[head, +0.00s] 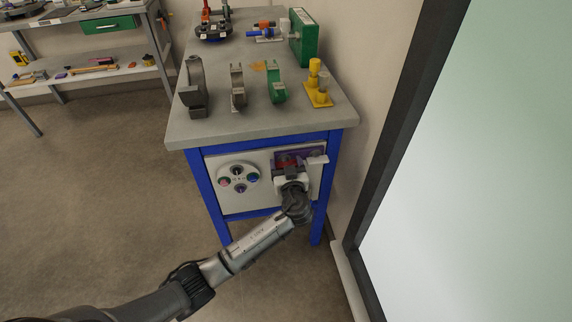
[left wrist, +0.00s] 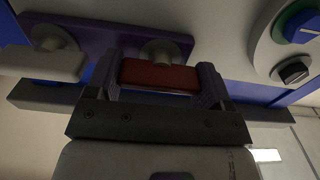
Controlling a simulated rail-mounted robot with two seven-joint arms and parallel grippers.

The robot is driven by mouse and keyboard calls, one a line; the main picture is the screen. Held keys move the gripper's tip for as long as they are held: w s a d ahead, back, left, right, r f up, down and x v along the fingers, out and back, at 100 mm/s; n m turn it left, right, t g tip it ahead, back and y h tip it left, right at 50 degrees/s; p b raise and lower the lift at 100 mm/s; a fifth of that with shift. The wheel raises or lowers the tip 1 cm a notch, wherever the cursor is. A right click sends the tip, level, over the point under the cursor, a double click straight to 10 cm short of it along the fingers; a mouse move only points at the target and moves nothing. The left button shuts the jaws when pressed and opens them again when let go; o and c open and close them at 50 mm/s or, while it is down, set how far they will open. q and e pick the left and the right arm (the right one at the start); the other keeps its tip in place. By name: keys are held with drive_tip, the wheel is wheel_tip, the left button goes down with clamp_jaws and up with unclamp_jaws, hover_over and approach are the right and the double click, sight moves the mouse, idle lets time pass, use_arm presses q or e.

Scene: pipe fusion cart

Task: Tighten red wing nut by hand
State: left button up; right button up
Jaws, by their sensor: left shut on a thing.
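The red wing nut (left wrist: 160,75) sits in front of a round metal stud on a purple plate (left wrist: 95,45), seen close in the left wrist view. My left gripper (left wrist: 161,84) has one finger at each end of the red wing nut and is shut on it. In the head view my left gripper (head: 288,169) reaches the front panel of the cart, and only part of the red wing nut (head: 284,160) shows above it. A second, white wing nut (head: 316,159) is on the same purple plate, to the right. My right gripper is in neither view.
A round dial plate with several coloured knobs (head: 239,177) is on the panel, left of my gripper. Clamps and yellow parts (head: 318,85) stand on the grey cart top (head: 215,126).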

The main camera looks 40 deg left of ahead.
use_arm(q)
drive_tip(key=shift+c, duration=0.4)
drive_tip(key=shift+m, duration=0.3)
drive_tip(key=m+p, duration=0.2)
drive_tip(key=shift+r+m, duration=0.1)
drive_tip(key=shift+m, duration=0.2)
drive_tip(key=m+p, duration=0.3)
drive_tip(key=m, duration=0.2)
drive_tip(key=shift+w+d+m, duration=0.1)
drive_tip(key=shift+m, duration=0.2)
drive_tip(key=m+p, duration=0.3)
drive_tip(key=m, duration=0.2)
drive_tip(key=shift+m+p, duration=0.75)
drive_tip(key=shift+m, duration=0.95)
drive_tip(key=shift+f, duration=0.2)
drive_tip(key=o, duration=0.9)
